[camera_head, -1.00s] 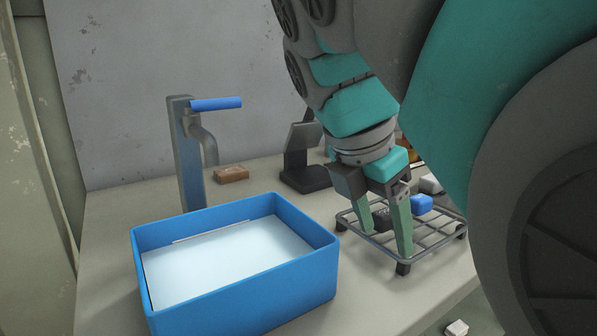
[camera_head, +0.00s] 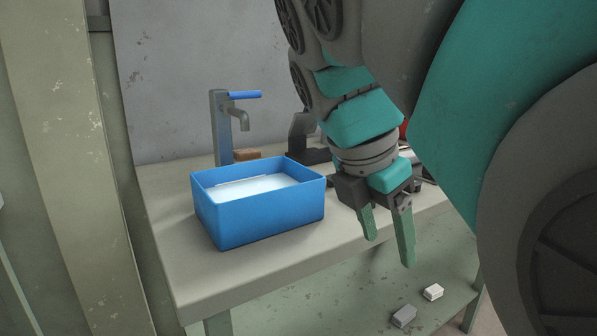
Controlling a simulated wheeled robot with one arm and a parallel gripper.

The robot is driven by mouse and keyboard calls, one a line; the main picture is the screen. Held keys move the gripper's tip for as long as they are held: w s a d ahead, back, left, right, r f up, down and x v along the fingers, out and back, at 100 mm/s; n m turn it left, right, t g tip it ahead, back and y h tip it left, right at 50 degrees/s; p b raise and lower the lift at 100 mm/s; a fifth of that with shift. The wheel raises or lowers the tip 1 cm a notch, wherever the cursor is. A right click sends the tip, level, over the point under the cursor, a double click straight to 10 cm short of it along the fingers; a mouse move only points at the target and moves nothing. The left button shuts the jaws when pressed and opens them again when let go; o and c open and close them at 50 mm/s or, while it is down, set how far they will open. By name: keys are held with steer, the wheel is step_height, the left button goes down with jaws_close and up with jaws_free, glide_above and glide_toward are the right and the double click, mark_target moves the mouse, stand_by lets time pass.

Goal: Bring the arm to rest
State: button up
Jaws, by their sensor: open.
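My gripper (camera_head: 387,250) hangs from my teal and grey arm, pointing down, right of the middle of the view. Its two green fingers are apart with nothing between them. It appears in front of the bench's right part, with the lower shelf seen behind the fingertips. The arm's upper links fill the upper right and hide part of the bench top.
A blue basin (camera_head: 262,222) with pale contents stands on the bench (camera_head: 180,240). Behind it are a tap (camera_head: 222,125) with a blue lever and a brown block (camera_head: 246,155). A grey block (camera_head: 403,316) and a white block (camera_head: 433,292) lie on the lower shelf (camera_head: 350,300).

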steer(key=s+d+f+m+g+y, duration=0.1)
steer(key=s+f+m, duration=0.4)
steer(key=f+m, duration=0.3)
steer(key=s+d+f+m+g+y, duration=0.1)
steer(key=s+f+m, duration=0.4)
steer(key=f, duration=0.6)
steer(key=s+d+f+m+g+y, duration=0.1)
steer(key=s+f+m, duration=0.4)
steer(key=f+m, duration=0.5)
steer(key=shift+d+m+g+y, duration=0.3)
steer(key=shift+d+g+y, duration=0.1)
steer(key=shift+d+g, duration=0.2)
